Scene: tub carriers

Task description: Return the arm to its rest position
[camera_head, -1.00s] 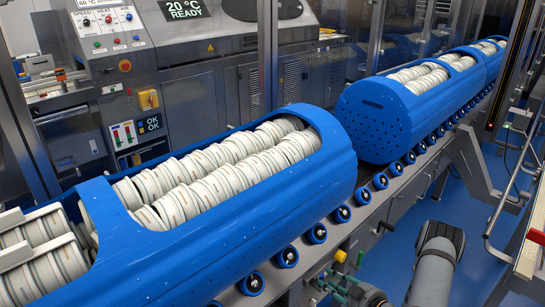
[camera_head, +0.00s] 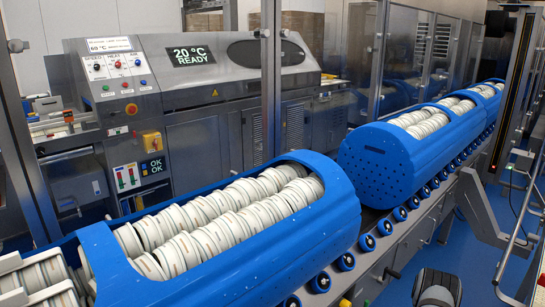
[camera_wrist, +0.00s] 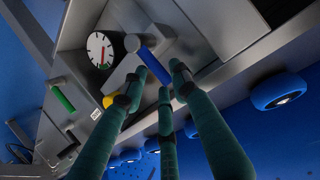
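My gripper (camera_wrist: 161,80) shows in the wrist view with teal-green fingers and dark tips. The fingertips stand apart and nothing is held between them. Beyond them is a blue lever handle (camera_wrist: 154,66) on a grey metal fitting; I cannot tell how far it is from the tips. In the head view only a dark rounded part of my arm (camera_head: 437,287) shows at the bottom edge, right of the conveyor. My gripper is out of that view.
A blue tub carrier (camera_head: 300,225) filled with white tubs lies on the roller conveyor (camera_head: 384,227). Another carrier (camera_head: 385,160) stands behind it. In the wrist view are a round gauge (camera_wrist: 100,48), a green handle (camera_wrist: 62,98) and a blue roller (camera_wrist: 278,90). Blue floor lies right of the conveyor.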

